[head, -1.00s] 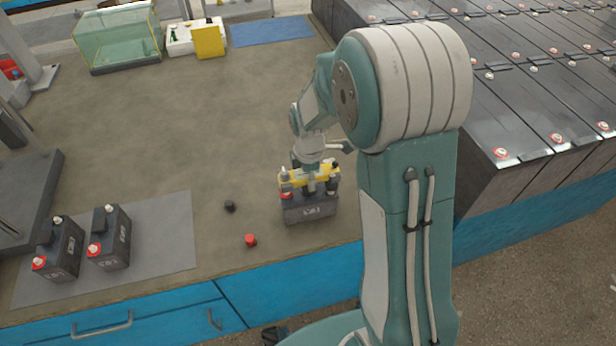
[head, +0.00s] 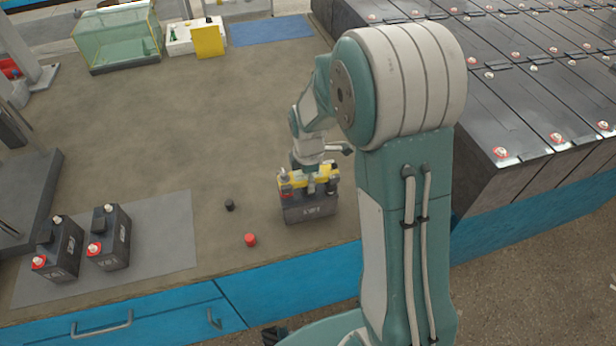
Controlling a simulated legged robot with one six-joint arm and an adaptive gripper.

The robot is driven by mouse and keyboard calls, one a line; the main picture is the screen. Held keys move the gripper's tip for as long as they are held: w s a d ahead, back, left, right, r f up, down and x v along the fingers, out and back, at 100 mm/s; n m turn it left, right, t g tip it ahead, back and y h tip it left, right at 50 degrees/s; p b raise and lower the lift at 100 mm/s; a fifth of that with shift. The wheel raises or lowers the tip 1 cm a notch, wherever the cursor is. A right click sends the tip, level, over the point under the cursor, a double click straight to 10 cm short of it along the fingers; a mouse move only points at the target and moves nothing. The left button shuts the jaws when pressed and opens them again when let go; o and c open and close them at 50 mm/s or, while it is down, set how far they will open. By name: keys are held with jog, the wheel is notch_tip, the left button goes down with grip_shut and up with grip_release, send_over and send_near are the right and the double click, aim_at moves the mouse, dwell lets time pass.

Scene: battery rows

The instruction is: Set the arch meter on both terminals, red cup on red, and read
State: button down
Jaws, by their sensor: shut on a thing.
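The yellow arch meter (head: 291,181) is at the top of a black battery (head: 309,210) near the bench's front edge. My gripper (head: 312,181) is shut on the meter from above. The meter spans the battery's top from left to right and looks level. Its cups and the terminals under them are too small and covered to tell apart, so I cannot tell whether both cups touch or which colour meets which. No reading can be made out.
A red cap (head: 250,240) and a black cap (head: 230,205) lie left of the battery. Two more batteries (head: 108,240) stand on a grey mat (head: 165,235). A battery bank (head: 520,125) fills the right. The middle of the bench is clear.

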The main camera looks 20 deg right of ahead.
jog(key=shift+f, duration=0.75)
jog(key=shift+c, duration=0.4)
grip_release()
notch_tip(320, 180, up, 12)
jog(key=shift+f, duration=0.15)
dwell(0.4)
